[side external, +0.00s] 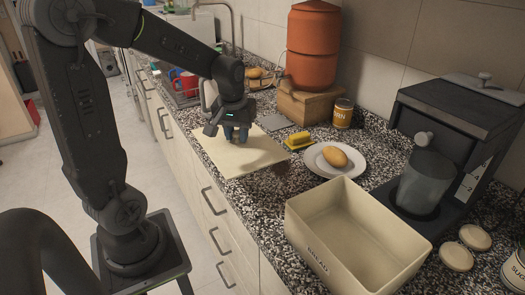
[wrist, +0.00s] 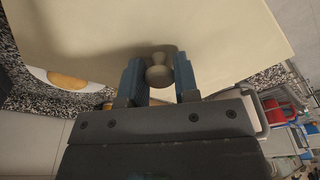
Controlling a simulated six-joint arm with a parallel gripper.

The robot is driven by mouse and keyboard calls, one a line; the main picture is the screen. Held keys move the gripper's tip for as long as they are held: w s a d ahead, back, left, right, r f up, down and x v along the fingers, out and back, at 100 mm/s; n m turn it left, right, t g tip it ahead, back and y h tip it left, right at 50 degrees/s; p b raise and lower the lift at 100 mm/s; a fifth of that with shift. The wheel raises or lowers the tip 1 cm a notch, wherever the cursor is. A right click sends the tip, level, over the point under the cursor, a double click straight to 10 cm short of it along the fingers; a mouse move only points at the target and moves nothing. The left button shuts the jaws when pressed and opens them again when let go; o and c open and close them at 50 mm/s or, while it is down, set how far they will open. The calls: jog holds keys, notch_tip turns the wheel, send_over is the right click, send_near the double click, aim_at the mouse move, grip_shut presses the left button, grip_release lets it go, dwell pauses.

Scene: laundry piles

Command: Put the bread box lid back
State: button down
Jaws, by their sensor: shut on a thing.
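The bread box (side external: 312,243) is a cream, open-topped box marked BREAD on the counter at the front right. It looks empty inside. The lid (side external: 228,160) is a flat cream panel with a small round knob, left of the box and partly over the counter's front edge. My gripper (side external: 236,134) is above the lid, pointing down. In the wrist view the lid (wrist: 215,30) fills the upper part. The knob (wrist: 160,72) sits between the blue fingers of my gripper (wrist: 160,80), which is shut on it. I cannot tell the lid's exact height over the counter.
A dark coffee machine (side external: 447,110) with a glass jug stands right of the box. A terracotta water filter (side external: 312,50) stands behind the lid on a wooden stand.

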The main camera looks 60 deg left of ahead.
jog(key=shift+s+a+r, duration=0.15)
jog(key=shift+a+r, duration=0.1)
jog(key=w+d+r+m, duration=0.2)
jog(key=d+m, duration=0.1)
jog(key=w+d+r+m, duration=0.1)
jog(key=w+d+m, duration=0.1)
jog(key=d+m, duration=0.1)
jog(key=w+d+r+m+h, duration=0.1)
jog(key=w+d+r+m, duration=0.1)
jog(key=d+m, duration=0.1)
jog(key=shift+w+d+r, duration=0.15)
jog(key=shift+d, duration=0.25)
jog(key=shift+w+d+r, duration=0.15)
jog(key=shift+d, duration=0.25)
jog(key=w+d+r+m+h, duration=0.1)
jog(key=d+r+m, duration=0.25)
jog(key=d, duration=0.25)
jog(key=d+r+m, duration=0.2)
jog(key=d+m, duration=0.3)
jog(key=d, duration=0.1)
jog(key=d+f, duration=1)
jog(key=d, duration=0.2)
jog(key=shift+w+d+f, duration=0.2)
jog(key=shift+f, duration=0.2)
jog(key=shift+m, duration=0.25)
jog(key=shift+f, duration=0.35)
jog(key=c, duration=0.9)
grip_release()
jog(key=shift+f, duration=0.1)
jog(key=shift+o, duration=0.2)
